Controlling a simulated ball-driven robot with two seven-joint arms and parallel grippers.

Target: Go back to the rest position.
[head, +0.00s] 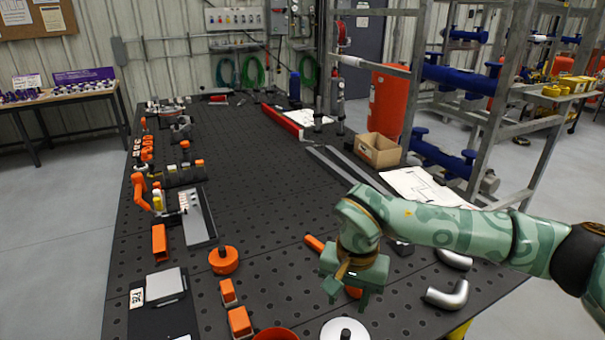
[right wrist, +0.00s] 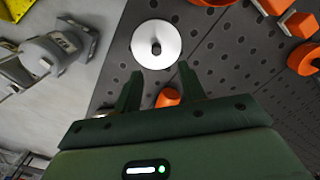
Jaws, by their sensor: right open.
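My right gripper (head: 346,288) comes in from the right over the near right part of the black perforated table (head: 250,190). It points down. In the right wrist view its two fingers (right wrist: 160,85) stand apart with nothing held between them. An orange object lies under the gripper, mostly hidden by it in the head view; it shows below the fingers in the right wrist view (right wrist: 168,97). A white disc (head: 345,330) with a dark centre lies near the front edge; it also shows beyond the fingertips in the right wrist view (right wrist: 156,44). My left gripper is not in view.
Bent metal pipes (head: 446,296) lie right of the gripper. Orange blocks (head: 240,322) and an orange round part (head: 223,260) are on the left. A cardboard box (head: 378,150) and a paper drawing (head: 425,184) lie along the right edge. A metal rack (head: 490,110) stands beyond. The table's middle is clear.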

